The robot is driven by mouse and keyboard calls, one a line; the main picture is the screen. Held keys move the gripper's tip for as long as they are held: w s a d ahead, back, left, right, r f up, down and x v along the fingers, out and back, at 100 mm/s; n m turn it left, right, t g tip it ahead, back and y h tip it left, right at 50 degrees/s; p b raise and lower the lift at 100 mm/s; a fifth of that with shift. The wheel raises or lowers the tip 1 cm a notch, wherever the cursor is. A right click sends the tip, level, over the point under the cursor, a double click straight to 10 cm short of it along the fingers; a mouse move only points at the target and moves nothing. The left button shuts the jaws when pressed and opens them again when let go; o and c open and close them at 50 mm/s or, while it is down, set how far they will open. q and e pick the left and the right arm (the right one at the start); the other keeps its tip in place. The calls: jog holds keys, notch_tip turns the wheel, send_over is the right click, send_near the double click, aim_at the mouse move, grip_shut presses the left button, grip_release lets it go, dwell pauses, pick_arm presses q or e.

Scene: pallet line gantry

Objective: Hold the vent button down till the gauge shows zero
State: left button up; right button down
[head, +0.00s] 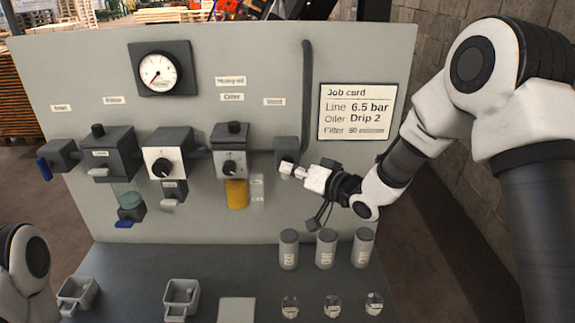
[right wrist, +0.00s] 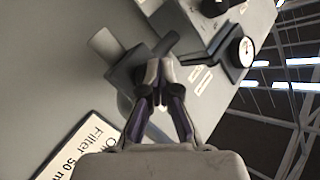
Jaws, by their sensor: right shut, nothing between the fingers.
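The round white gauge (head: 158,72) sits at the panel's upper left. Its needle appears to point to the lower left; its numbers are too small to read. It also shows in the right wrist view (right wrist: 247,50). The dark vent block (head: 286,150) is under the "Vent" label (head: 274,102). My right gripper (head: 287,169) is shut and empty, its fingertips at the block's lower front. In the right wrist view the tips (right wrist: 160,68) overlap the dark block (right wrist: 125,72). The button is hidden behind them, so I cannot tell contact or whether it is pressed. My left gripper is out of view.
The oiler (head: 232,150) and regulator (head: 166,152) are left of the vent block. A job card (head: 357,112) hangs to the right. Several grey-capped canisters (head: 326,248) and small glass pieces (head: 332,306) stand on the shelf (head: 235,262) below. Two grey holders (head: 181,298) are at front left.

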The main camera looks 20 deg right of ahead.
jog(key=shift+s+a, duration=0.25)
jog(key=shift+s, duration=0.6)
jog(key=shift+f, duration=0.1)
jog(key=s, duration=0.2)
jog(key=s+a+b, duration=0.1)
jog(key=s, duration=0.1)
jog(key=shift+s+a, duration=0.2)
jog(key=shift+s, duration=0.2)
